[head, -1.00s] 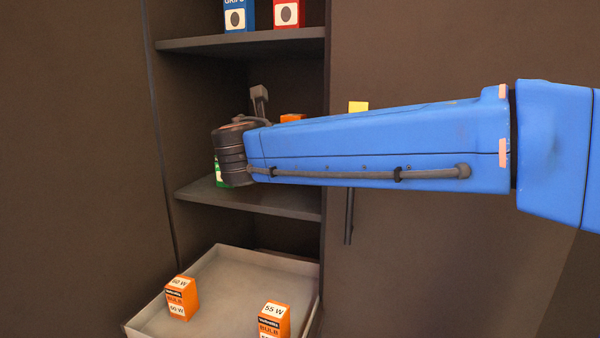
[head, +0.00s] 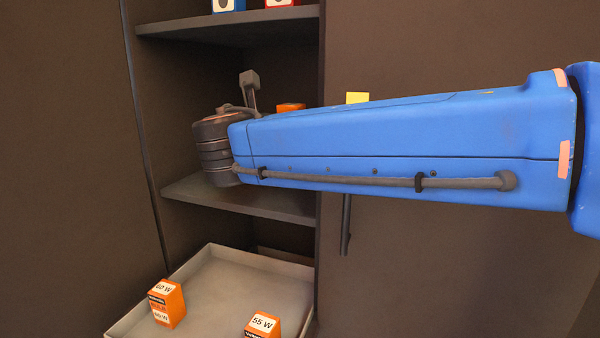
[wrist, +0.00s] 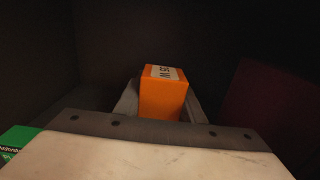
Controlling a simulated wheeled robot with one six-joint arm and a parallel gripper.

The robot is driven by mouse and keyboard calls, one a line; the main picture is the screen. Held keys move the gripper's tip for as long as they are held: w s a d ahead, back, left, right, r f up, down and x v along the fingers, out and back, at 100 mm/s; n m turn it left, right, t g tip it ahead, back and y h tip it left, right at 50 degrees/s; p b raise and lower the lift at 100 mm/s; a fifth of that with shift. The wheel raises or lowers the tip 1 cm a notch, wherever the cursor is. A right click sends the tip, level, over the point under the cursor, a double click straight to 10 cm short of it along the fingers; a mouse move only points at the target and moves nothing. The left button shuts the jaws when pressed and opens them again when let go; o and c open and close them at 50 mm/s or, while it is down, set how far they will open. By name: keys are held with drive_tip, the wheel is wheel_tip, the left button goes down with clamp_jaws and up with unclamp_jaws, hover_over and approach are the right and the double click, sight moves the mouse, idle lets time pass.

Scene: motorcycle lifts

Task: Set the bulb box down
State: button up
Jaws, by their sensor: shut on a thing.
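An orange bulb box (wrist: 162,98) with a white "55 W" label is between the fingers of my gripper (wrist: 163,92) in the wrist view. The gripper is shut on it. In the head view only a sliver of an orange box (head: 291,107) shows above my blue arm, at the middle shelf level. The gripper itself is hidden there behind the arm. I cannot tell whether the held box touches the shelf (head: 250,200).
A grey tray (head: 235,290) below holds two orange bulb boxes, "60 W" (head: 166,304) and "55 W" (head: 262,326). Blue (head: 228,5) and red (head: 281,3) boxes stand on the upper shelf (head: 230,23). A green box (wrist: 18,140) is at lower left in the wrist view.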

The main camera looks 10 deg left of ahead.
wheel_tip(320, 180, down, 10)
drive_tip(key=shift+r, duration=0.1)
idle(0.4)
drive_tip(key=o, duration=1.1)
drive_tip(key=shift+s, duration=0.3)
drive_tip(key=s, duration=0.3)
drive_tip(key=s+a, duration=0.1)
drive_tip(key=s, duration=0.7)
drive_tip(key=shift+s+a, duration=0.1)
drive_tip(key=shift+a, duration=0.2)
drive_tip(key=shift+s, duration=0.15)
